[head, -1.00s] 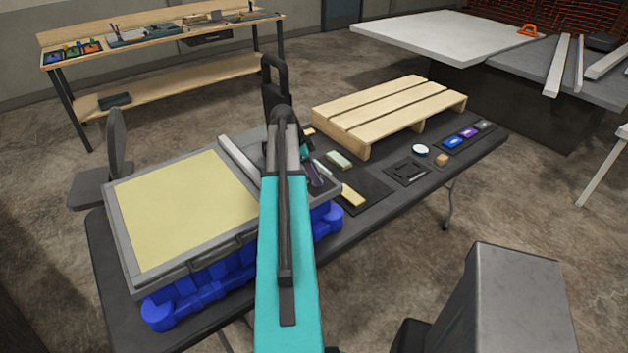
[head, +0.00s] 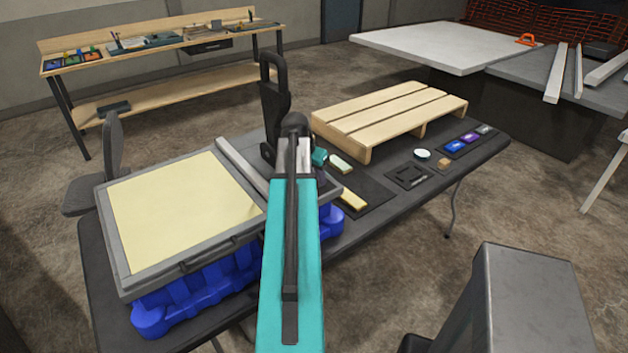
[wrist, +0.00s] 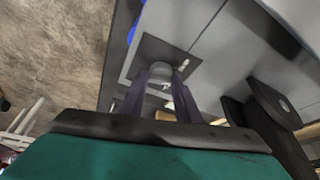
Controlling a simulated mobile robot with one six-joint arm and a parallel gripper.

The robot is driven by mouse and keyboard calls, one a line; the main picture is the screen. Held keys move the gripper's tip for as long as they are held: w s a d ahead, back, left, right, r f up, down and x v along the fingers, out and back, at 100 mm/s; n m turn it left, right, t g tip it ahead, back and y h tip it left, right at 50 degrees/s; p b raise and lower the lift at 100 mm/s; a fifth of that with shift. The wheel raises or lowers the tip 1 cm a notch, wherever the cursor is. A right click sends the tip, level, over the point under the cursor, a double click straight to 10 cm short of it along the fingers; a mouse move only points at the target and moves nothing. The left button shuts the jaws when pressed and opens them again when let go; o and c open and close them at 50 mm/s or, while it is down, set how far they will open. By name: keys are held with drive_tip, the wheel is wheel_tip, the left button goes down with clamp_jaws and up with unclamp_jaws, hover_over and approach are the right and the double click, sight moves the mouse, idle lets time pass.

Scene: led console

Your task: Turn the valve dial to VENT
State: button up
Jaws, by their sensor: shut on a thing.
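The valve dial (wrist: 158,69) shows in the wrist view as a grey round knob on a dark square plate (wrist: 179,52). My gripper (wrist: 162,74) has its two dark fingers on either side of the knob and is shut on it. The fingers hide part of the dial. I can read no label or VENT mark, so the dial's setting cannot be told. In the head view my arm covers the dial and the fingers.
A grey case with a pale yellow panel (head: 182,211) sits on blue supports (head: 190,288) on the dark table (head: 400,208). A wooden pallet (head: 390,113) stands behind. A yellow block (head: 353,199), a white round piece (head: 422,154) and other small parts lie to the right.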

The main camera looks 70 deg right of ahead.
drive_tip(key=n+t, duration=0.2)
drive_tip(key=n, duration=0.3)
drive_tip(key=shift+d+r+b, duration=0.1)
drive_tip(key=shift+b, duration=0.25)
idle(0.4)
drive_tip(key=o, duration=1)
drive_tip(key=shift+o, duration=0.2)
drive_tip(key=shift+s, duration=0.1)
drive_tip(key=shift+s+a+r, duration=0.1)
drive_tip(key=shift+a+r, duration=0.25)
drive_tip(key=shift+r, duration=0.3)
drive_tip(key=b+v, duration=0.3)
drive_tip(key=v, duration=0.9)
